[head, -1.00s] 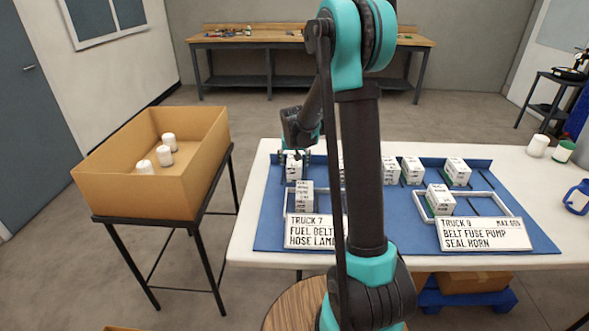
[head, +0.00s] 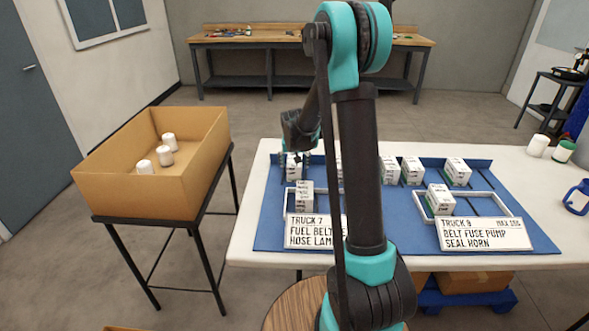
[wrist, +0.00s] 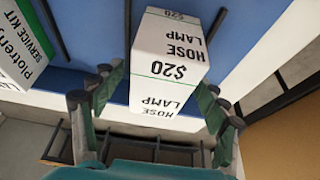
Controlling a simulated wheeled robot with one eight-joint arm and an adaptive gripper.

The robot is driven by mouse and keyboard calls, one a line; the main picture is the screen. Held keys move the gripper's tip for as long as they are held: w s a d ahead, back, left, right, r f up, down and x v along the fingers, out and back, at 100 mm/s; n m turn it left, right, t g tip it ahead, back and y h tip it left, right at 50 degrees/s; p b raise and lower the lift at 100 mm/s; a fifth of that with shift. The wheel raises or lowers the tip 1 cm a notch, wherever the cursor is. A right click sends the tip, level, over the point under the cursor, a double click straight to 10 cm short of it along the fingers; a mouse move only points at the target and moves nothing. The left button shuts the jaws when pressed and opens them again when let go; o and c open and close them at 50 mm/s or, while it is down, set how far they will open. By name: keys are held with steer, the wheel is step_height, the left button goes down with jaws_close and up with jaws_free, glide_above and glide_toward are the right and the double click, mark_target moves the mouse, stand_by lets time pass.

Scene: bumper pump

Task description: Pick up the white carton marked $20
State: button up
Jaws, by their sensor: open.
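The white carton marked $20 (wrist: 168,69), also printed HOSE LAMP, fills the middle of the wrist view. It shows in the head view (head: 293,169) at the back left of the blue mat. My gripper (wrist: 158,86) is open, with one finger on each side of the carton's near end. I cannot tell whether the fingers touch it. In the head view my gripper (head: 294,155) is at the top of the carton and partly hides it.
Another carton (head: 304,196) stands just in front, in the frame behind the TRUCK 7 sign (head: 313,231). A SERVICE KIT carton (wrist: 24,47) is beside it in the wrist view. More cartons stand right of my arm. A cardboard bin (head: 124,183) holds white containers at left.

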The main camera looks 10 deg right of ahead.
steer(key=c, duration=1.5)
steer(key=shift+r, duration=0.1)
